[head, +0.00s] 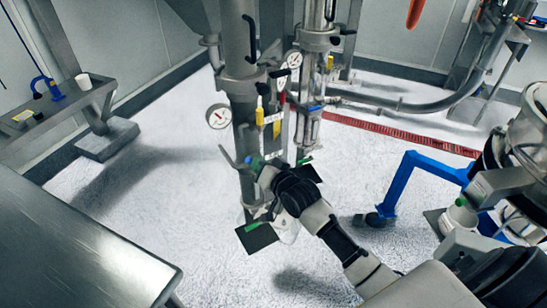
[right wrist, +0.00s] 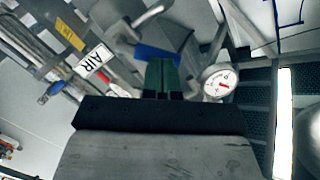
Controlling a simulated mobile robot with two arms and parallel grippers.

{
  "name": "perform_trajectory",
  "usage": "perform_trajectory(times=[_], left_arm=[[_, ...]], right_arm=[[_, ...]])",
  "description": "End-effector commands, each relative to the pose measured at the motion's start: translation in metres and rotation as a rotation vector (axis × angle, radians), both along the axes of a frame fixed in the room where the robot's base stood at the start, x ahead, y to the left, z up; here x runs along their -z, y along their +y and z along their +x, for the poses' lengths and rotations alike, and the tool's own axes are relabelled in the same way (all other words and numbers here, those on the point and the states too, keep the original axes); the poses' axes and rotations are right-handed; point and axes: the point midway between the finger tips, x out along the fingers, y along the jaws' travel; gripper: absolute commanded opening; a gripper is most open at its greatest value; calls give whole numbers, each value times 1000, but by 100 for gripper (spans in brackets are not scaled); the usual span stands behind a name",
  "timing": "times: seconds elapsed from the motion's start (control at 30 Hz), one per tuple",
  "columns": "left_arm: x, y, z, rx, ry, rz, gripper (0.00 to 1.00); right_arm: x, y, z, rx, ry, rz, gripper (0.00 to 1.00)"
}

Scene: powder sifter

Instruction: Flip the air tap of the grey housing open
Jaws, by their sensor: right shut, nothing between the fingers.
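The grey housing (head: 242,110) is an upright pipe-like column in the middle of the head view. In the right wrist view a white AIR label (right wrist: 95,60) sits at the left, with a red part just below it and a blue-ended fitting (right wrist: 55,90) further left. A blurred blue part (right wrist: 158,55) lies close to my fingertips; I cannot tell whether they touch or which part is the air tap. My right gripper (head: 258,163) is at the column, below the gauge. Its dark green fingers (right wrist: 164,77) are shut and empty. My left gripper is not in view.
A round gauge (head: 219,117) is on the column's left; it also shows in the right wrist view (right wrist: 220,83). Yellow and white tags hang beside the column. A metal table (head: 80,250) stands at the lower left, a blue frame (head: 405,185) at the right.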

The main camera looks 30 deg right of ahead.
Motion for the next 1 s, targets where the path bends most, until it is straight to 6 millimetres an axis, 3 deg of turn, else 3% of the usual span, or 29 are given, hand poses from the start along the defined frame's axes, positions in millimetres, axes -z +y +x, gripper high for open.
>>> perform_trajectory(times=[1.0], left_arm=[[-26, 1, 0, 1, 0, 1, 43]], right_arm=[[10, 6, 0, 0, -20, -378, 0]])
